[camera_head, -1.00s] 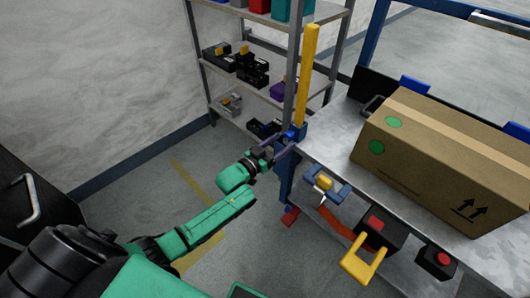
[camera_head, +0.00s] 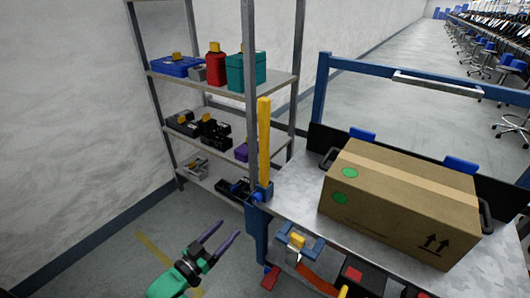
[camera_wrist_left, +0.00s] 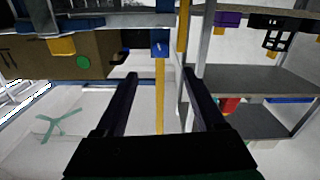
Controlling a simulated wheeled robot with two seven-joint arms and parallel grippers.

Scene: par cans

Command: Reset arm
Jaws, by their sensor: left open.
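My left gripper (camera_head: 221,240) is open and empty in the head view, low and left of the workbench, over the grey floor. Its two dark fingers point up and to the right, apart from the bench and the shelf. In the left wrist view the open fingers (camera_wrist_left: 157,78) frame a yellow post (camera_wrist_left: 160,107), with nothing between them in contact. That view is turned upside down. My right gripper does not show in either view.
A metal workbench (camera_head: 292,190) holds a cardboard box (camera_head: 400,205). A yellow post (camera_head: 264,140) stands at its left corner. Behind is a shelf rack (camera_head: 225,88) with a blue case (camera_head: 180,67), a red container (camera_head: 215,65) and a teal box (camera_head: 248,72). Floor at left is free.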

